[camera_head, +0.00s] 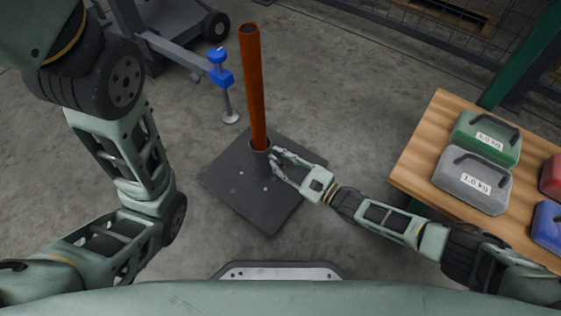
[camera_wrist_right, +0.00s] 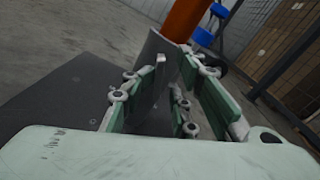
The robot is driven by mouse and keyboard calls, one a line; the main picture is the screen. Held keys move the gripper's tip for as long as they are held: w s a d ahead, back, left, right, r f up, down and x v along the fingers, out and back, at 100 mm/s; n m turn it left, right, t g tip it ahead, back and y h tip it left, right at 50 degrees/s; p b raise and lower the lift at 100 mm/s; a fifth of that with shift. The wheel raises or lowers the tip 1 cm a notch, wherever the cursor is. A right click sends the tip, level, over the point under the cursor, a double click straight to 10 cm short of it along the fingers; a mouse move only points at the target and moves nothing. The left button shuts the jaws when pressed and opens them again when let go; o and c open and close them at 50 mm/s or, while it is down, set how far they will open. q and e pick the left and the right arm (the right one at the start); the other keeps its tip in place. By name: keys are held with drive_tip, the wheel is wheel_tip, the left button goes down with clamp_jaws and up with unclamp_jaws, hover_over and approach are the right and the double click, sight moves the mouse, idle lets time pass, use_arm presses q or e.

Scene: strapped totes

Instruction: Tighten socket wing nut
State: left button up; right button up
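An orange pole (camera_head: 253,85) stands upright in a dark grey socket (camera_head: 261,152) on a square base plate (camera_head: 238,190). The pole's lower end and the socket also show in the right wrist view, the socket (camera_wrist_right: 152,62) just beyond the fingers. My right gripper (camera_head: 274,160) is at the right side of the socket, close to it. In the right wrist view its two fingertips (camera_wrist_right: 174,66) are a short distance apart, beside the socket wall. I cannot make out a wing nut; the fingers may hide it. My left gripper is out of view; only my left arm shows.
A blue clamp on a stand (camera_head: 221,75) is left of the pole. Mesh fencing runs along the back.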

drive_tip(key=v, duration=1.2)
